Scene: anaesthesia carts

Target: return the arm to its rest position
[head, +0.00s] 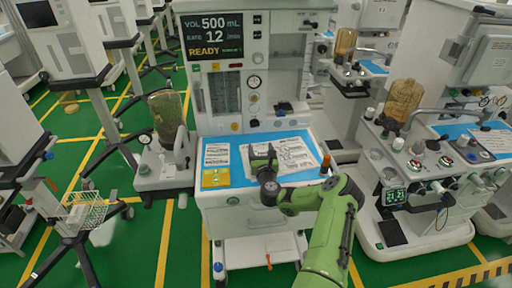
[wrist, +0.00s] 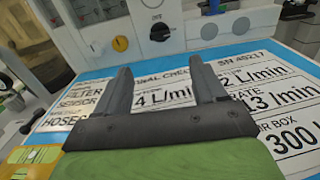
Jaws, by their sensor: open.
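My gripper (head: 262,160) is at the end of my green arm, over the blue-topped work surface of the anaesthesia cart in the head view. In the wrist view my gripper (wrist: 163,88) shows two dark grey fingers spread apart with nothing between them. The printed check sheets (head: 281,155) lie on the blue mat (head: 238,180) below and beyond the fingers. In the wrist view the sheet (wrist: 240,82) shows large black text such as "4 L/min". I cannot tell the exact gap between fingers and sheet.
The cart's upright panel with a display (head: 212,36) reading "500 mL" stands behind the surface. A yellow card (head: 215,178) lies at the mat's left front. An amber bottle (head: 325,163) stands at its right edge. Other carts stand on both sides; green floor (head: 140,235) is open at front left.

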